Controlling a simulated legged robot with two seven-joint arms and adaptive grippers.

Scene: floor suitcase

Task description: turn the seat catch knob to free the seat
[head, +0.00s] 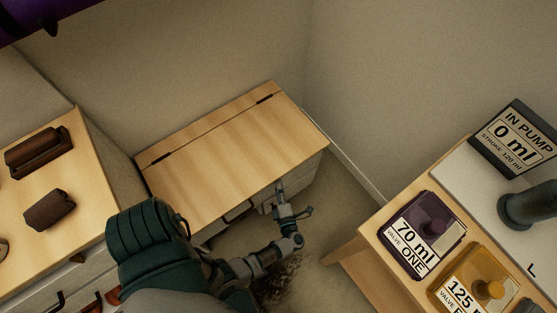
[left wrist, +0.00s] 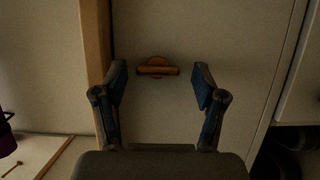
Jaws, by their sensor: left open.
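The seat (head: 235,150) is a pale wooden bench lid, lying flat and closed on a low cabinet in the corner. The seat catch knob (left wrist: 157,67) is a small orange-brown bar on a round base, set level on the pale front panel in the left wrist view. My left gripper (head: 281,192) is at the bench's front, near its right end. In the left wrist view the left gripper (left wrist: 160,76) is open, its fingers either side of the knob and apart from it. The knob is not visible in the head view. My right gripper is not in view.
A wooden-topped cabinet (head: 88,190) with brown objects stands at left. At right, a table (head: 375,225) bears a purple block (head: 425,235), a yellow block (head: 478,285) and a pump sign (head: 515,140). Some floor shows between bench and table.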

